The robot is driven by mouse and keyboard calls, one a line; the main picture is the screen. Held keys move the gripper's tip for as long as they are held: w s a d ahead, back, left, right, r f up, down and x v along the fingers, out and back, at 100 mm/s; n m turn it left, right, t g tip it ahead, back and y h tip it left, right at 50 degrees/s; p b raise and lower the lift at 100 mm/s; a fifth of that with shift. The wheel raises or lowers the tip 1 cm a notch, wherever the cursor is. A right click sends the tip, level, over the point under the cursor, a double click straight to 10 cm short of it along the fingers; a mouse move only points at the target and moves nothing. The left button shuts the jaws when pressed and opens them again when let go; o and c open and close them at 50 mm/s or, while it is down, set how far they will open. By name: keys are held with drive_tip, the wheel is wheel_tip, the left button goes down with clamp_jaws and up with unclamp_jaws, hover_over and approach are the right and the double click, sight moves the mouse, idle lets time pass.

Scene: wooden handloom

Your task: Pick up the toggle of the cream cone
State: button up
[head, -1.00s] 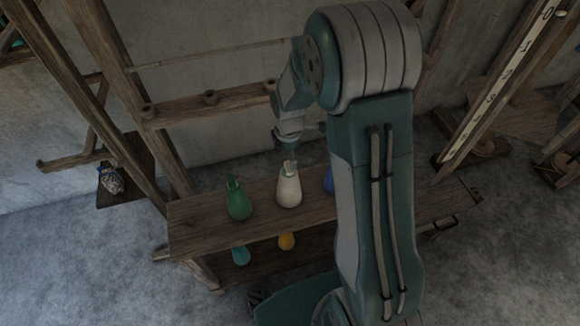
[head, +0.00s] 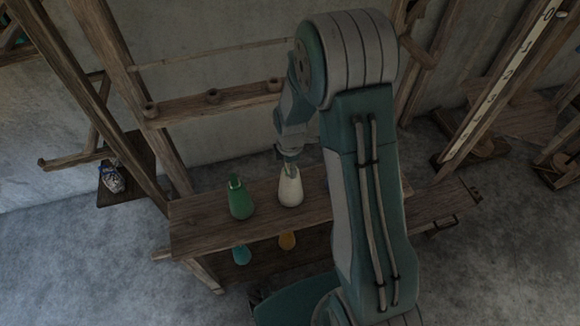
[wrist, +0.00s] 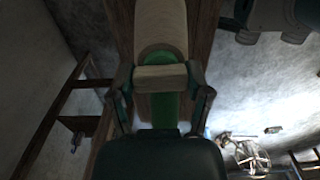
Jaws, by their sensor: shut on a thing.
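The cream cone (head: 290,188) stands upright on the upper wooden shelf, right of the green cone (head: 240,200). In the wrist view the cream cone (wrist: 161,22) is at the top middle. The toggle (wrist: 160,78), a pale rounded bar, lies across a green band (wrist: 162,110) just in front of it. My gripper (wrist: 160,84) is shut on the toggle, one finger at each end. In the head view my gripper (head: 289,157) is at the top of the cream cone, and the toggle is too small to make out there.
A teal cone (head: 241,255) and an orange cone (head: 287,240) are on the lower level. My arm hides most of the upper shelf's (head: 195,235) right part. A wooden rail with pegs (head: 213,97) runs behind.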

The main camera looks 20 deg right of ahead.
drive_tip(key=shift+d, duration=0.15)
drive_tip(key=shift+r, duration=0.6)
drive_tip(key=s+d+r, duration=0.2)
drive_tip(key=s+r, duration=0.9)
drive_tip(key=s, duration=0.3)
drive_tip(key=shift+r, duration=0.4)
drive_tip(key=shift+w, duration=0.15)
